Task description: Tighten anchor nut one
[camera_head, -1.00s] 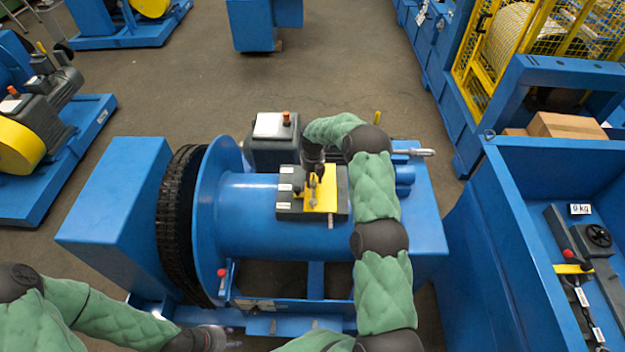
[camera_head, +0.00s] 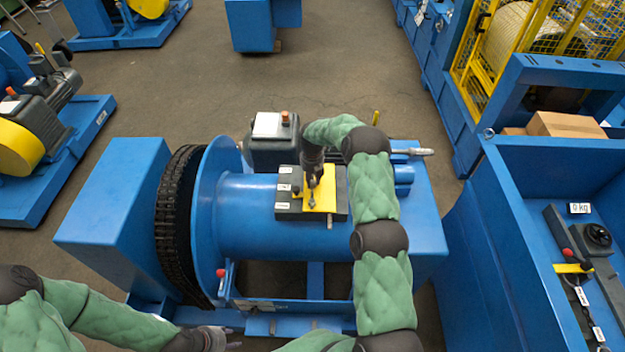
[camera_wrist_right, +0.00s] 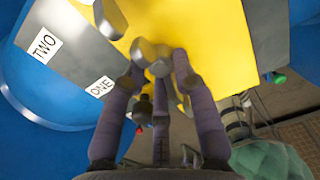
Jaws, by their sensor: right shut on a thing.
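A dark block (camera_head: 341,205) with a yellow plate (camera_head: 329,186) sits on top of the blue drum (camera_head: 245,224). White labels run down its left side. My right gripper (camera_head: 312,192) points down onto the yellow plate. In the right wrist view its fingers (camera_wrist_right: 155,66) close around a grey metal piece, anchor nut one (camera_wrist_right: 149,52), near the label ONE (camera_wrist_right: 100,87). The fingers hide part of it. Another grey metal piece (camera_wrist_right: 109,20) stands nearer the label TWO (camera_wrist_right: 45,45). My left gripper (camera_head: 226,338) is low in the head view, away from the block; its fingers are unclear.
A black chain (camera_head: 180,225) wraps beside the drum's blue flange. A dark box with an orange knob (camera_head: 285,118) stands behind the block. A blue bin (camera_head: 510,215) with a handwheel (camera_head: 597,236) is at the right. Open floor lies behind the machine.

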